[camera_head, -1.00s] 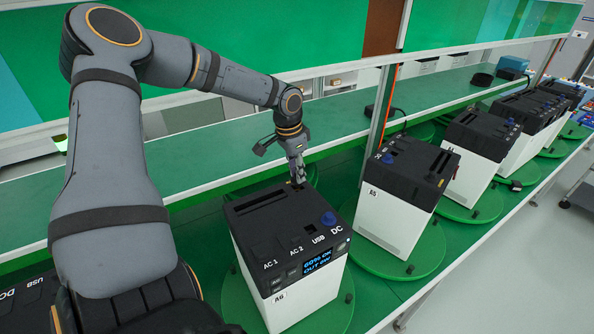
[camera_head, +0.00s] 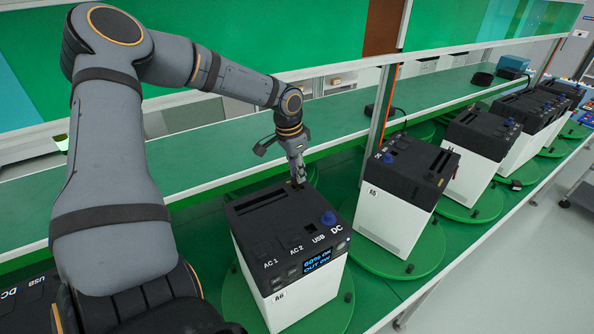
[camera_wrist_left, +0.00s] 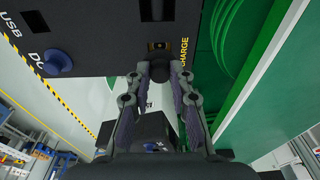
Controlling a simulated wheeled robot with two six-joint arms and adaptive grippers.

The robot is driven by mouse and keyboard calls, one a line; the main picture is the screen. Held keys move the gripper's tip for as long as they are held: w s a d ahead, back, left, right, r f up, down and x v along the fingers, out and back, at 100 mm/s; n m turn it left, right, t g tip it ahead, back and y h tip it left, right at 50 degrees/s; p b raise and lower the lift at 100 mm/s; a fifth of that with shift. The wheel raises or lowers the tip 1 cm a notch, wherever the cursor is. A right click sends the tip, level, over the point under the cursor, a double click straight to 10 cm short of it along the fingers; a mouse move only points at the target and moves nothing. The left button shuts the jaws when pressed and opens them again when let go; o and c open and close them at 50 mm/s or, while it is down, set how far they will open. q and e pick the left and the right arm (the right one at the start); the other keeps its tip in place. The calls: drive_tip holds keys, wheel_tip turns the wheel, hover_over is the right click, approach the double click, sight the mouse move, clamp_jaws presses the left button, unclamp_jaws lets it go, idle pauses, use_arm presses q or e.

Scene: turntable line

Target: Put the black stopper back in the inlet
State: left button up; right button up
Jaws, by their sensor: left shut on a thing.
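My left gripper (camera_head: 299,179) reaches down to the back edge of the top of the power station A6 (camera_head: 290,240). In the left wrist view its fingertips (camera_wrist_left: 160,73) are closed on a small dark piece, the black stopper (camera_wrist_left: 160,74), which is mostly hidden between them. The exact gap is hard to tell. My right gripper is not in view.
A6 stands on a green turntable (camera_head: 232,301) and has a blue DC knob (camera_head: 328,219). The station A5 (camera_head: 405,190) stands to its right, with several more behind. A metal post (camera_head: 378,130) and a green shelf (camera_head: 345,127) are behind the gripper.

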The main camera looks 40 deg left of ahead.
use_arm(q)
drive_tip(key=shift+f+b, duration=0.8)
drive_tip(key=shift+f, duration=0.4)
drive_tip(key=o, duration=0.9)
drive_tip(key=shift+o, duration=0.2)
drive_tip(key=shift+r, duration=0.1)
wheel_tip(320, 180, up, 12)
drive_tip(key=s, duration=0.1)
drive_tip(key=shift+s+a, duration=0.25)
drive_tip(key=shift+s, duration=0.05)
drive_tip(key=shift+f, duration=0.2)
